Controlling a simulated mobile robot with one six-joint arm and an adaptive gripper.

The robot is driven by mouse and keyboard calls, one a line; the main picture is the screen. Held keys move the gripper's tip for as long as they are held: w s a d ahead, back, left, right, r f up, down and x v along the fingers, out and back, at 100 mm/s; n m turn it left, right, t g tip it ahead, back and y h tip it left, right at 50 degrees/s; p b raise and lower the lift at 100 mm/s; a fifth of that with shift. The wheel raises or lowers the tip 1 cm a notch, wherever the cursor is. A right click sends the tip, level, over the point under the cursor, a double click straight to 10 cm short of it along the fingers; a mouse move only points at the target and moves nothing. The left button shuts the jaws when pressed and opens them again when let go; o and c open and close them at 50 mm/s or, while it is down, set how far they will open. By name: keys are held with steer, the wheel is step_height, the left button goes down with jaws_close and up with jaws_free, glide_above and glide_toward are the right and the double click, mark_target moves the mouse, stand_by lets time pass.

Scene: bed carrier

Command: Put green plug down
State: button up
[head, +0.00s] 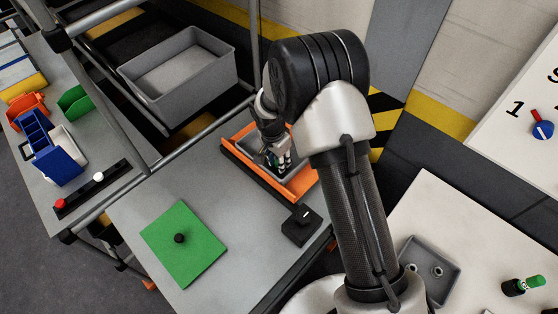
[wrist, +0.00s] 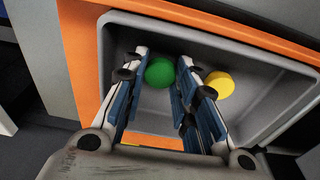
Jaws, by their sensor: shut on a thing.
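The green plug (wrist: 159,73) shows as a round green top between my fingertips in the wrist view. My gripper (wrist: 163,65) is shut on it, with the blue-padded fingers on either side. In the head view my gripper (head: 279,162) points down into a grey bin with an orange frame (head: 255,176). In the wrist view the grey bin (wrist: 255,62) lies around and below the fingertips. I cannot tell whether the plug touches the bin floor. A yellow round piece (wrist: 219,84) is just right of the fingers, partly hidden by them.
A green board with a black knob (head: 183,245) and a black switch box (head: 302,226) are on the grey table. A large grey tub (head: 190,100) stands behind a metal rail. A green-and-black piece (head: 522,285) is on the right-hand table.

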steer(key=shift+r, duration=0.15)
steer(key=shift+f, duration=0.25)
steer(key=o, duration=0.7)
steer(key=shift+o, duration=0.2)
steer(key=shift+r, duration=0.2)
